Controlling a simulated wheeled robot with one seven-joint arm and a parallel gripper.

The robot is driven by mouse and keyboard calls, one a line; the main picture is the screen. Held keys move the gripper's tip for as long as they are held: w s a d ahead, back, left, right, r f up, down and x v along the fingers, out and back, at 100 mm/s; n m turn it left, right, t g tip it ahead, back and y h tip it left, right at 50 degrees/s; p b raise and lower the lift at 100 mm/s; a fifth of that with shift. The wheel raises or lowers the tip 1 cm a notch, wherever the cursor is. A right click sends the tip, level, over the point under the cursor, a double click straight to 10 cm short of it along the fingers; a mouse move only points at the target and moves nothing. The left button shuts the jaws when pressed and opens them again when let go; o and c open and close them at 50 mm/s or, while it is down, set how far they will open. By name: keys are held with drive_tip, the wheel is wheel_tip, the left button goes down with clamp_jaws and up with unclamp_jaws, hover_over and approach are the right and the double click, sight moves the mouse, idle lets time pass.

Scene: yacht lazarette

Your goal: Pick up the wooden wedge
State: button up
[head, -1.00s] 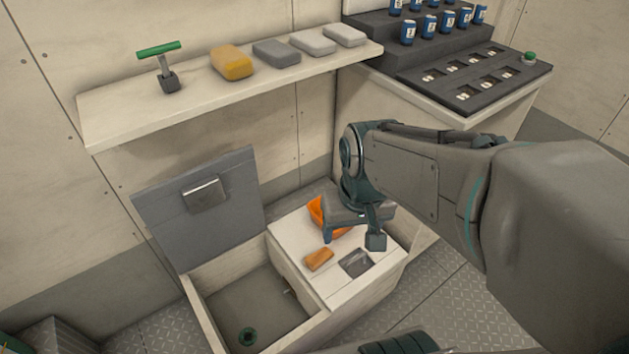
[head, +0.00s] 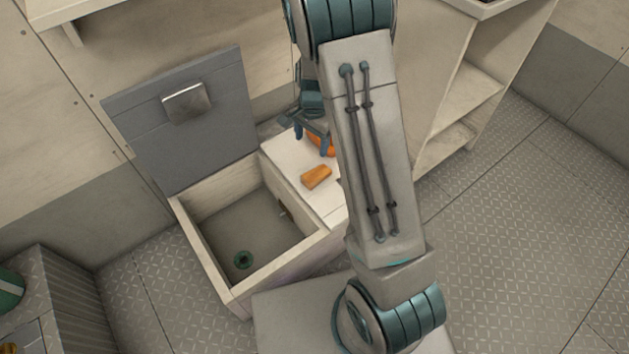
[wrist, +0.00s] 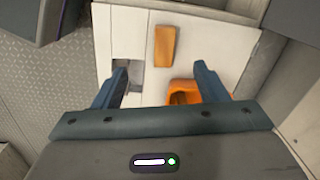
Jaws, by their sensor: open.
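The wooden wedge (head: 316,177) is a small orange-brown block lying on the white top beside the open locker. It also shows in the wrist view (wrist: 164,46), beyond the gap between my fingertips and touching neither finger. My gripper (wrist: 159,72) is open and empty, pointing down toward the white top. In the head view my gripper (head: 309,130) is partly hidden by my arm, up and slightly left of the wedge, near an orange hollow object.
The orange hollow object (wrist: 186,90) lies near the right finger in the wrist view. A grey recessed patch (wrist: 127,74) is by the left finger. The open locker (head: 213,280) has its grey lid (head: 180,120) raised. Shelving (head: 465,95) stands to the right.

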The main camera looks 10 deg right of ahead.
drive_tip(key=m+b, duration=0.1)
hover_over(309, 177)
wheel_tip(309, 177, down, 6)
drive_tip(key=shift+m, duration=0.3)
drive_tip(key=f+b, duration=0.1)
drive_tip(key=f, duration=0.1)
drive_tip(key=f+b, duration=0.1)
drive_tip(key=f, duration=0.2)
drive_tip(key=f+b, duration=0.1)
drive_tip(key=f, duration=0.2)
drive_tip(key=shift+w+d, duration=0.2)
drive_tip(key=shift+d, duration=0.2)
drive_tip(key=shift+s+a+f+b, duration=0.15)
drive_tip(key=shift+f+b, duration=0.8)
drive_tip(key=shift+f, duration=0.5)
drive_tip(key=shift+a+f+b, duration=0.15)
drive_tip(key=shift+f+b, duration=0.75)
drive_tip(key=shift+f, duration=0.55)
drive_tip(key=shift+c, duration=0.3)
drive_tip(key=c, duration=1)
